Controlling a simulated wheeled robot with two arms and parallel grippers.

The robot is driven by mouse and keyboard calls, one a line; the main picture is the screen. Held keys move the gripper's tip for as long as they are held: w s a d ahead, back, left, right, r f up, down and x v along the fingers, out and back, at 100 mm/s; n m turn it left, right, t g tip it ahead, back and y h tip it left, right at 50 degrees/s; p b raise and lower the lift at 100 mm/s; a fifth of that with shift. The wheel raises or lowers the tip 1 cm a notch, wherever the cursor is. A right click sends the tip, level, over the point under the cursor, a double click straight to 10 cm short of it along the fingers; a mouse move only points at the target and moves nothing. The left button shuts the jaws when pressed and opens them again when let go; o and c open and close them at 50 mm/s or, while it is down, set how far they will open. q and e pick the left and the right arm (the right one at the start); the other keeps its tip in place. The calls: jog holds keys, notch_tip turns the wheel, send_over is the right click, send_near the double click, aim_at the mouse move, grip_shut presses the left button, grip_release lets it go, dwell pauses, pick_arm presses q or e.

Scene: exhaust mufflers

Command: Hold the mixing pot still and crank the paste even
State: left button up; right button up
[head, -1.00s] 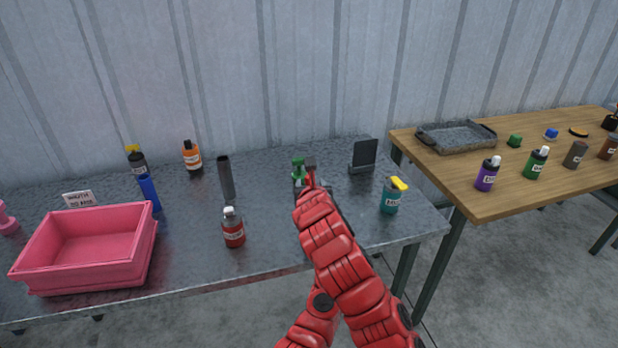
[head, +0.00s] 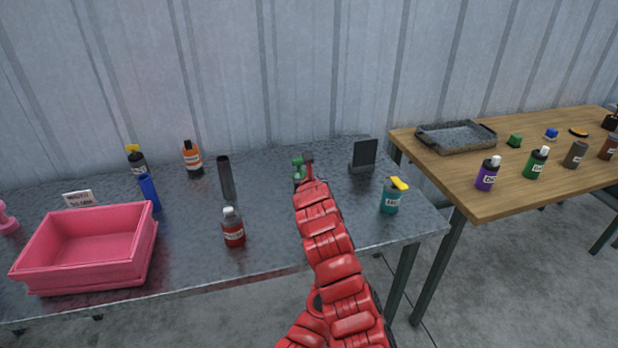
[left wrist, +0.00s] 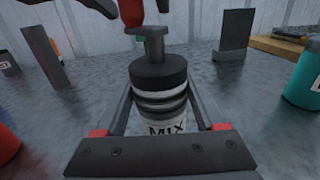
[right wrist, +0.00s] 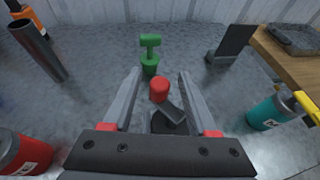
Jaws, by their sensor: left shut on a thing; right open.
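The mixing pot (left wrist: 162,100) is a cylinder with a black lid, dark bands and a white label reading MIX. It stands upright on the metal table. A crank (left wrist: 148,48) rises from its lid and ends in a red knob (right wrist: 159,88). My left gripper (left wrist: 159,92) is shut on the pot's sides. My right gripper (right wrist: 160,76) is open, with the red knob between and below its fingers in the right wrist view; I cannot tell whether they touch. In the head view my red arm hides the pot and most of both grippers.
A green T-shaped object (right wrist: 150,55) stands just behind the pot. A black upright panel (head: 364,155) and a teal bottle (head: 390,198) are to the right. A red bottle (head: 233,230), dark tube (head: 226,180) and pink bin (head: 85,275) are left.

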grip_shut()
jog(key=shift+m+h, duration=0.3)
jog(key=shift+h, duration=0.1)
jog(key=m+h, duration=0.1)
jog(key=h, duration=0.1)
jog(key=m, duration=0.1)
jog(key=shift+w+d+m+h, duration=0.25)
jog(key=shift+w+m+h, duration=0.05)
jog(key=shift+h, duration=0.1)
jog(key=m+h, duration=0.1)
jog(key=d+m+g+h, duration=0.1)
jog(key=shift+f+h, duration=0.3)
jog(key=shift+m+h, duration=0.3)
jog(key=shift+m, duration=0.1)
jog(key=shift+r, duration=0.1)
jog(key=shift+w+a, duration=0.1)
grip_release()
jog(key=shift+r, duration=0.15)
